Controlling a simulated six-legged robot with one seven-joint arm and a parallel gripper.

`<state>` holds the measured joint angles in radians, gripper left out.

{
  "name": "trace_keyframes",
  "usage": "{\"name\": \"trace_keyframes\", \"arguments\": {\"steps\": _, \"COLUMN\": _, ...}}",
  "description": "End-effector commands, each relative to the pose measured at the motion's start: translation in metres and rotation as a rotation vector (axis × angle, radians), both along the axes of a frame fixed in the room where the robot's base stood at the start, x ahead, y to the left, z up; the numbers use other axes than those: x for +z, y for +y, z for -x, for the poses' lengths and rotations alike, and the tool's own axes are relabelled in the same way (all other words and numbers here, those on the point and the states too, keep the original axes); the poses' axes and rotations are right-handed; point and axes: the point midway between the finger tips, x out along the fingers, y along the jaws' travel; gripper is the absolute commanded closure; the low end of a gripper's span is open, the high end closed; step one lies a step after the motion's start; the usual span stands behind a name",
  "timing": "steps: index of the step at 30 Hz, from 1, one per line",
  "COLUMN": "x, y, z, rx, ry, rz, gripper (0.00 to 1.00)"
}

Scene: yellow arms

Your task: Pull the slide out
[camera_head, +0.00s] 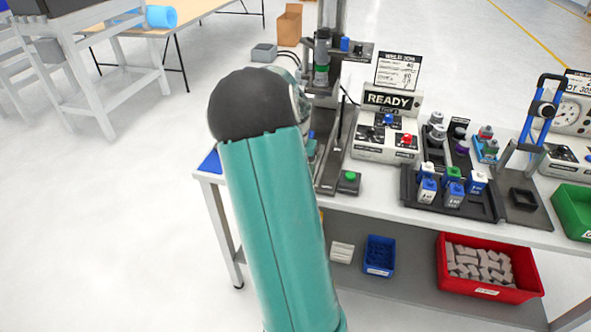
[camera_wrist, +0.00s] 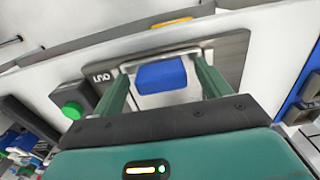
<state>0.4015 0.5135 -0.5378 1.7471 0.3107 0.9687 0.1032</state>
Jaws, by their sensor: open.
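In the wrist view, a light metal slide (camera_wrist: 152,101) holds a blue block (camera_wrist: 162,75) over a grey metal base plate (camera_wrist: 232,52). My gripper (camera_wrist: 161,72) is open, with one green finger at each side of the slide and the blue block between them. I cannot tell whether either finger touches the slide. In the head view, my arm hides the slide and my fingers, beside the tall press (camera_head: 322,65) at the left part of the workbench (camera_head: 375,200).
A green button (camera_head: 350,176) is close by; it also shows in the wrist view (camera_wrist: 70,108). A READY control box (camera_head: 388,128) and a dark tray (camera_head: 490,212) with several blocks stand to the right. A red bin (camera_head: 483,291) is on the lower shelf.

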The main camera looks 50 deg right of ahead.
Motion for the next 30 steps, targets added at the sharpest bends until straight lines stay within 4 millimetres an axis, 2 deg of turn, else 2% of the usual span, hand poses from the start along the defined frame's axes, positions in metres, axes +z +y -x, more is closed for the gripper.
{"name": "trace_keyframes", "arguments": {"steps": 5, "x": 0.024, "y": 0.000, "z": -0.001, "rx": 0.002, "ry": -0.005, "rz": 0.003, "gripper": 0.24}}
{"name": "trace_keyframes", "arguments": {"steps": 18, "x": 0.116, "y": -0.001, "z": -0.001, "rx": 0.001, "ry": -0.002, "rz": 0.001, "gripper": 0.24}}
{"name": "trace_keyframes", "arguments": {"steps": 24, "x": 0.134, "y": 0.000, "z": -0.001, "rx": 0.000, "ry": 0.000, "rz": 0.000, "gripper": 0.24}}
{"name": "trace_keyframes", "arguments": {"steps": 30, "x": 0.136, "y": 0.000, "z": -0.001, "rx": 0.000, "ry": 0.000, "rz": -0.001, "gripper": 0.24}}
